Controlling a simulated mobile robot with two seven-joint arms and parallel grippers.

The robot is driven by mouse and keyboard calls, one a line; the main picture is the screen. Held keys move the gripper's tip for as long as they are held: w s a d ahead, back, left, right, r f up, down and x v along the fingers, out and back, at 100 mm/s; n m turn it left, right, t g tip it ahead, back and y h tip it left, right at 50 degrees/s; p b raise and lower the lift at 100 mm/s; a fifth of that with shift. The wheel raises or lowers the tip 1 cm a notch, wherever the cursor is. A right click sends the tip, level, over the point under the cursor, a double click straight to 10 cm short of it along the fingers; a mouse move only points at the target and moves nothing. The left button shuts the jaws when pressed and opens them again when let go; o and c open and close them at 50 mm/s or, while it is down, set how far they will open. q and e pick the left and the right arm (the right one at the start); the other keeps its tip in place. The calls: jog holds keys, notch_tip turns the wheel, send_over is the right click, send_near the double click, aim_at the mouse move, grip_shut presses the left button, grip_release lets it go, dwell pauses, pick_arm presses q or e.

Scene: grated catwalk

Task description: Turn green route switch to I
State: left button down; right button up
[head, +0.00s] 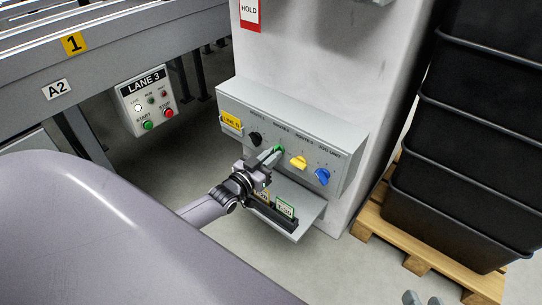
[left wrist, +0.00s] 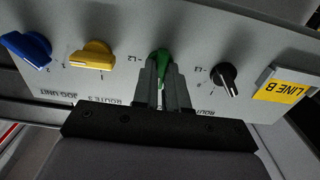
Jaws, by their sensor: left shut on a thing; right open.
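The green route switch (head: 281,149) is a knob on the front of a grey control panel (head: 232,104), between a black knob and a yellow knob. My left gripper (head: 271,157) is at the green switch and partly covers it in the head view. In the left wrist view, upside down, its two fingers (left wrist: 162,82) are shut on the handle of the green switch (left wrist: 163,57), one on each side. The position marks by the green switch are mostly hidden or too small to read. My right gripper (head: 424,299) is open and empty at the bottom edge, only its fingertips showing.
The black knob (head: 255,138), yellow knob (head: 298,162) and blue knob (head: 322,176) sit close by in a row. A ledge with cards (head: 284,209) juts out below. Black crates (head: 450,200) stand on a pallet at the right. A LANE 3 box (head: 147,100) is at the left.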

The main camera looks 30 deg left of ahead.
jog(key=shift+r, duration=0.2)
dwell(0.3)
pick_arm(q)
jog(key=c, duration=1.2)
grip_release()
jog(key=shift+o, duration=0.2)
jog(key=s+p, duration=0.2)
jog(key=s, duration=0.5)
jog(key=shift+a+p, duration=0.3)
jog(key=shift+p, duration=0.1)
pick_arm(e)
jog(key=shift+s+d+r+h, duration=0.1)
jog(key=shift+s+d+h, duration=0.2)
jog(key=shift+d, duration=0.25)
jog(key=shift+s+d+h, duration=0.15)
jog(key=shift+d+h, duration=0.25)
jog(key=shift+d, duration=0.15)
pick_arm(q)
jog(key=shift+s, duration=0.1)
pick_arm(e)
jog(key=shift+n, duration=0.3)
